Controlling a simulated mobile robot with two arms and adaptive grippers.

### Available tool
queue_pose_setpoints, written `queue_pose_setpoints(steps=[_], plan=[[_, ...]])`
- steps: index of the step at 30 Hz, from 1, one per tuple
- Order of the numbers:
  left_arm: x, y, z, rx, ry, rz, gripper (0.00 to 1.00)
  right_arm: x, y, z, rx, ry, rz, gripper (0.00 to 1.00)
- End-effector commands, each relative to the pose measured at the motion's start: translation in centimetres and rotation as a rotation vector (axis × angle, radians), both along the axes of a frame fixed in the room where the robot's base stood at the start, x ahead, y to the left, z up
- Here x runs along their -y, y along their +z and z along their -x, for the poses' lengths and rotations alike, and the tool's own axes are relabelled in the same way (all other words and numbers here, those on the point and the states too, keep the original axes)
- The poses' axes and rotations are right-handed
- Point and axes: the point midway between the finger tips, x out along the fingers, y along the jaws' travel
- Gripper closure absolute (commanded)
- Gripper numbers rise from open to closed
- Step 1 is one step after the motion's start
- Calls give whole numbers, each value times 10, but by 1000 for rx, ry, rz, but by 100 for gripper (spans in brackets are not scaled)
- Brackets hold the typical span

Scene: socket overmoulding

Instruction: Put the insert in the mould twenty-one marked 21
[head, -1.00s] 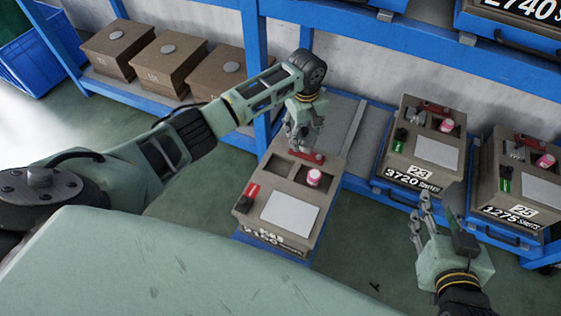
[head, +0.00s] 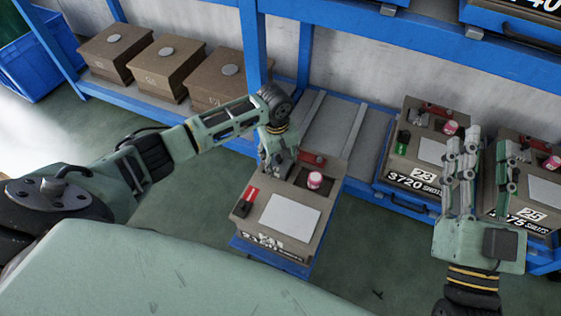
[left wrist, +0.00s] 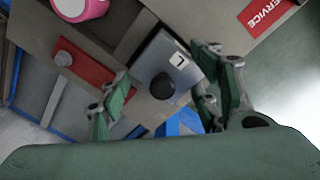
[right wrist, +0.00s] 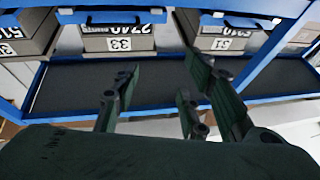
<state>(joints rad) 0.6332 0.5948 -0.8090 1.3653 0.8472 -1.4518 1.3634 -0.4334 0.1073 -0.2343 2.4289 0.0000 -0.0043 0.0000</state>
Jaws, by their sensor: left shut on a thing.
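The mould (head: 242,222) stands out on a blue pulled-out support, with a plate on its front whose number I cannot read clearly. Its top has a pale panel, a pink-capped part (head: 315,180) and a red bar (head: 312,159). My left gripper (head: 273,166) is over the mould's back left pocket. In the left wrist view it is shut on the insert (left wrist: 152,62), a grey block with a white letter label and a black knob. The insert lies at the pocket; I cannot tell how deep it sits. My right gripper (head: 466,140) is open and empty, at the right.
Two more moulds, marked 23 (head: 399,172) and 25 (head: 512,215), stand on the lower rack at right. Several brown boxes (head: 168,72) sit on the left shelf. A blue rack post (head: 252,50) rises behind my left arm. A red service tag (left wrist: 268,12) lies on the mould.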

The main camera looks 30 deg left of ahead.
Motion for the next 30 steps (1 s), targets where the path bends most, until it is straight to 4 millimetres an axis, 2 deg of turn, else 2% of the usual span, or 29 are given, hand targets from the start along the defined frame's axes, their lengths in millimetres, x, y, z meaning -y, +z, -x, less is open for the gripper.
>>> queue_pose_setpoints(steps=[6, 18, 19, 25, 30], plan=[[0, -8, -2, 4, 0, 1, 99, 0, 21, 11, 116, 7, -33, 60], [1, -9, -1, 4, 0, 2, 99, 0, 21, 10, 109, 6, -31, 60], [1, -11, 0, 1, 0, 1, 41, 0, 19, 10, 104, 6, -30, 60], [0, -11, 0, 1, 0, 1, 24, 0, 19, 10, 104, 6, -30, 60], [0, -11, 0, 1, 0, 1, 23, 0, 19, 10, 104, 6, -30, 60]])
